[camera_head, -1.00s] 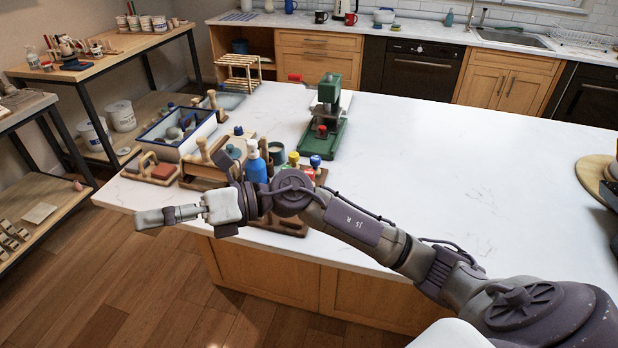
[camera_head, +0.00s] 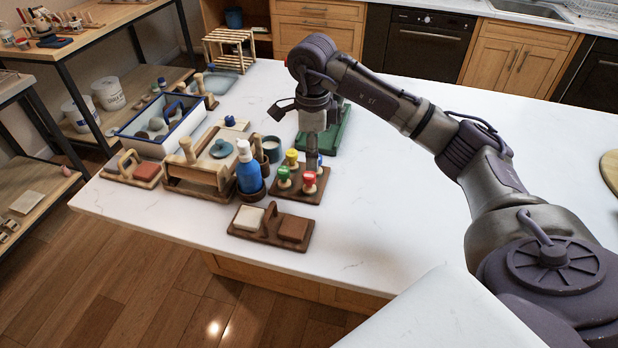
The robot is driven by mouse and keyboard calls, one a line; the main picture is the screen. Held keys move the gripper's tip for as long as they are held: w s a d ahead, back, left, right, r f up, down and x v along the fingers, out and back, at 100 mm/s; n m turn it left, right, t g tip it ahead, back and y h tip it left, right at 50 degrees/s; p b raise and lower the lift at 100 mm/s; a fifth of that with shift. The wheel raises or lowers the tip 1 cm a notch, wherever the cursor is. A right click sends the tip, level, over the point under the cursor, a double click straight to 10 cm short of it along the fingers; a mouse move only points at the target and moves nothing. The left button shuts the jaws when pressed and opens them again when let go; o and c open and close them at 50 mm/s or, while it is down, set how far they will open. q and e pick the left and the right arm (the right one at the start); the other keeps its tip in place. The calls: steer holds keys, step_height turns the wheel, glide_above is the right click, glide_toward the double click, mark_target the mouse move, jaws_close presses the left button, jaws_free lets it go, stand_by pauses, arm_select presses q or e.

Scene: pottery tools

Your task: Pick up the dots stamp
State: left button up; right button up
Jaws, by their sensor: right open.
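Several stamps with coloured knobs stand upright on a small wooden tray (camera_head: 291,199): a yellow one (camera_head: 292,157), a green one (camera_head: 283,175), a red one (camera_head: 309,180) and a blue one, mostly hidden behind my gripper. The patterns are underneath, so I cannot tell which one is the dots stamp. My right gripper (camera_head: 312,163) points down over the tray, its fingers just behind the red stamp and in front of the blue one. It is open, with nothing seen held. My left gripper is not in view.
A blue bottle (camera_head: 248,172) stands left of the stamps. A wooden holder with two pads (camera_head: 270,226) lies in front. A wooden box (camera_head: 205,160), a blue-rimmed tray (camera_head: 122,134) and a green press (camera_head: 340,135) are around. The white counter's right side is clear.

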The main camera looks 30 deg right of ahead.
mark_target(309, 175)
step_height(309, 175, down, 3)
steer(key=shift+w+d+f, duration=0.1)
steer(key=shift+w+d, duration=0.05)
steer(key=f, duration=0.1)
steer(key=f+p, duration=0.2)
steer(key=shift+w+a, duration=0.2)
steer(key=shift+a, duration=0.05)
step_height(309, 175, down, 2)
steer(key=shift+w+f+p, duration=0.1)
steer(key=shift+f+p, duration=0.05)
steer(key=shift+p, duration=0.4)
steer(key=shift+f, duration=0.5)
steer(key=shift+c, duration=0.3)
steer(key=c, duration=1.1)
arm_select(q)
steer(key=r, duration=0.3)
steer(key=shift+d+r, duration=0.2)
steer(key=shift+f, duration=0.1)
arm_select(e)
steer(key=shift+r, duration=0.2)
